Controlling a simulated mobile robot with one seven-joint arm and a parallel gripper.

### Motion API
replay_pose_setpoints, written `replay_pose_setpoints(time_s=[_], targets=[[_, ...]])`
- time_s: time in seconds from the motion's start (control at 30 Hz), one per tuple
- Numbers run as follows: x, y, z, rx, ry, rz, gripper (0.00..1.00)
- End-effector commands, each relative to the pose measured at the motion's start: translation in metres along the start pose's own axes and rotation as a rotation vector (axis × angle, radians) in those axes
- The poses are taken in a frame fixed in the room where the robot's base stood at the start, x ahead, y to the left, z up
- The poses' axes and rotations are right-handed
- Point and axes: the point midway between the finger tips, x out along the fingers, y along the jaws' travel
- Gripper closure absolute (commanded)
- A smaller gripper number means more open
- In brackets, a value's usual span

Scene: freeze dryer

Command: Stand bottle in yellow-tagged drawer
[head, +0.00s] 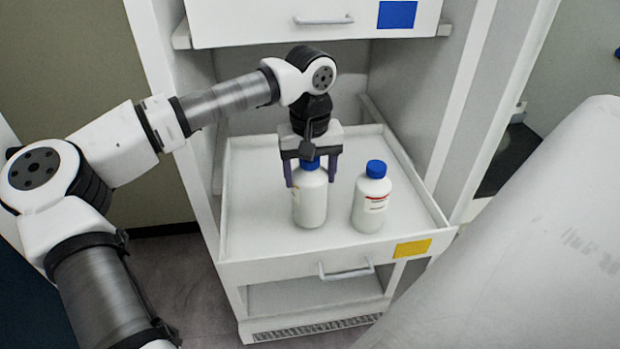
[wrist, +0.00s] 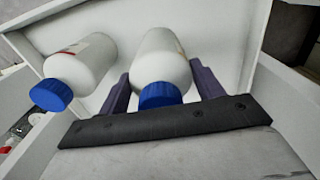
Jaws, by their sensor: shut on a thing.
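A white bottle with a blue cap (head: 311,205) is upright in the open yellow-tagged drawer (head: 240,245), left of the drawer's middle. My gripper (head: 311,175) comes down from above and is shut on this bottle near its top, one finger on each side. In the wrist view the held bottle (wrist: 165,60) lies between the two dark fingers, with its blue cap nearest the camera. Whether its base touches the drawer floor I cannot tell. The yellow tag (head: 412,248) is on the right of the drawer front.
A second white bottle with a blue cap and red-marked label (head: 371,200) stands upright in the drawer, just right of the held one. A blue-tagged drawer (head: 318,20) is above, behind my arm.

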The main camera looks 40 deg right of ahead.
Motion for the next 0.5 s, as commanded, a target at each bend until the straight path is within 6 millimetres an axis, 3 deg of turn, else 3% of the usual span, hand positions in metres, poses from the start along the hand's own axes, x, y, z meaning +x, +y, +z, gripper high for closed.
replay_pose_setpoints(time_s=[0.17,0.5], targets=[[0.022,0.000,0.000,-0.001,-0.002,0.001,0.91],[0.027,0.000,0.000,-0.001,0.000,0.001,0.91]])
